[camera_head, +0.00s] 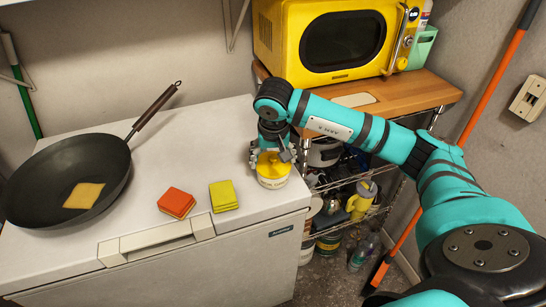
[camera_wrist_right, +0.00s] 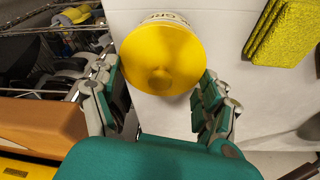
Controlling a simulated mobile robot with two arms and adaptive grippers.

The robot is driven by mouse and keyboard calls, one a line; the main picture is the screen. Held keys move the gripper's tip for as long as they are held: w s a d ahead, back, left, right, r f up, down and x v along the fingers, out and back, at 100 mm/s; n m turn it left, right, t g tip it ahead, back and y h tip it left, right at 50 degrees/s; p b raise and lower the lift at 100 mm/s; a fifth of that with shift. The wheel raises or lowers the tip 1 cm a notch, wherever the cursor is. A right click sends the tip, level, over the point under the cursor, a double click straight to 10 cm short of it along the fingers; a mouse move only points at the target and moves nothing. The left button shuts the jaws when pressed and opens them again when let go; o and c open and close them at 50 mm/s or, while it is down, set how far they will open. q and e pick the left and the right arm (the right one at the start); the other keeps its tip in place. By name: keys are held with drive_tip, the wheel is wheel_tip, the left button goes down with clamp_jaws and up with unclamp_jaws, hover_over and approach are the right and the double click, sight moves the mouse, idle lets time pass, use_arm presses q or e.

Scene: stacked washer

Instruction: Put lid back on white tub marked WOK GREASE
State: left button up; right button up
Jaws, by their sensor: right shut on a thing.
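The white tub (camera_head: 272,183) stands near the right edge of the white chest freezer's top. Part of its dark lettering shows in the head view, and its wall shows behind the lid in the wrist view (camera_wrist_right: 165,17). The round yellow lid (camera_head: 269,163) is at the tub's mouth; in the wrist view the lid (camera_wrist_right: 160,50) covers the opening. I cannot tell whether it is fully seated. My right gripper (camera_head: 270,152) points down over the tub, its fingers (camera_wrist_right: 162,85) on both sides of the lid, shut on it. My left gripper is not in view.
A black wok (camera_head: 60,165) with a yellow sponge (camera_head: 84,195) stands left on the freezer (camera_head: 150,225). Orange (camera_head: 176,203) and yellow (camera_head: 223,195) sponge stacks lie near the tub. A yellow microwave (camera_head: 335,40) and a crowded wire shelf (camera_head: 345,210) are at the right.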

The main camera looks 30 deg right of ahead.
drive_tip(key=shift+f+b, duration=0.2)
drive_tip(key=shift+b, duration=0.2)
idle(1.2)
drive_tip(key=o, duration=1)
drive_tip(key=shift+c, duration=0.2)
drive_tip(key=shift+r, duration=0.1)
drive_tip(key=shift+r+p, duration=2.15)
drive_tip(key=shift+r, duration=1.3)
drive_tip(key=shift+c, duration=0.4)
clamp_jaws()
